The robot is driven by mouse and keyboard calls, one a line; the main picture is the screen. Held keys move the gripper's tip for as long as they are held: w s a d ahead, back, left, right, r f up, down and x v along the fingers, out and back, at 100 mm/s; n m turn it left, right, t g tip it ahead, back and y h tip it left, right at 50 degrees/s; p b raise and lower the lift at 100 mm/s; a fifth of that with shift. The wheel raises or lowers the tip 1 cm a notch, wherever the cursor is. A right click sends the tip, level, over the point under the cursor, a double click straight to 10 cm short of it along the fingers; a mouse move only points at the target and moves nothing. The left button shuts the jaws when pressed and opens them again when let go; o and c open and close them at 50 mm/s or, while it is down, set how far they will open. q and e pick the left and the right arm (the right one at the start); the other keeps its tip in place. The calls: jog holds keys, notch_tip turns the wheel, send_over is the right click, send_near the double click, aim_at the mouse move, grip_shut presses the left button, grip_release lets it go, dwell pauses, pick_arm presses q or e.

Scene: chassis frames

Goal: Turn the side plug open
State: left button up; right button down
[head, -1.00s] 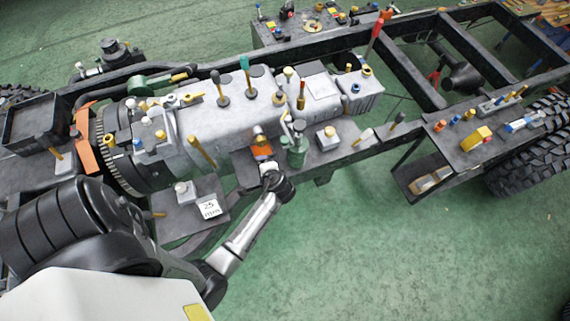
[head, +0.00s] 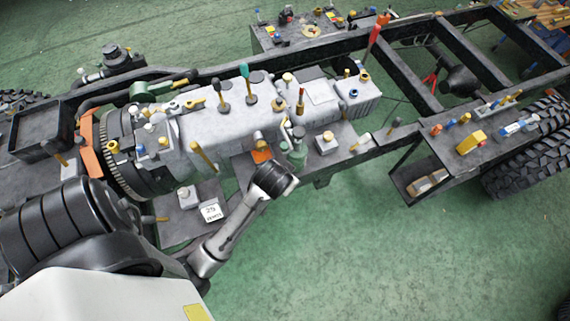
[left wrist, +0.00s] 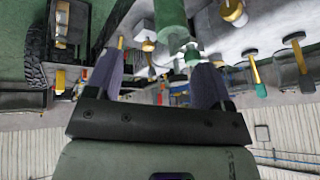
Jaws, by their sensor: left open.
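The grey metal housing (head: 235,115) lies along the chassis frame, with several brass, yellow and teal plugs and handles on it. A small brass fitting (head: 260,141) sits at its near side above an orange piece (head: 261,156); I cannot tell whether this is the side plug. My left arm's wrist is just in front of it in the head view, and the fingers are hidden there. In the left wrist view my left gripper (left wrist: 157,82) is open, with its two fingers apart. A green cylinder (left wrist: 170,20) and a pale green fitting (left wrist: 192,55) show beyond the fingers.
A green fitting (head: 297,152) stands just right of my wrist. A side shelf (head: 455,150) with small parts and a tyre (head: 530,145) are at right. Green floor (head: 370,245) in front is clear.

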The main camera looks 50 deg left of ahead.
pick_arm(q)
jog(key=shift+s+d+r+h, duration=0.2)
jog(key=shift+d+r+h, duration=0.1)
jog(key=shift+d+r, duration=0.3)
jog(key=shift+r, duration=0.1)
jog(key=s+d+r+m+t+h, duration=0.2)
jog(key=d+r, duration=0.3)
jog(key=s+f+m+g, duration=0.1)
jog(key=s+f, duration=0.1)
jog(key=s, duration=0.4)
jog(key=s+f+m+g, duration=0.1)
jog(key=s+f+g, duration=0.15)
jog(key=s, duration=0.35)
jog(key=w+p+v, duration=0.2)
jog(key=p+v, duration=1.2)
jog(key=p, duration=0.1)
jog(key=shift+w+r+h, duration=0.3)
jog(key=shift+r, duration=0.2)
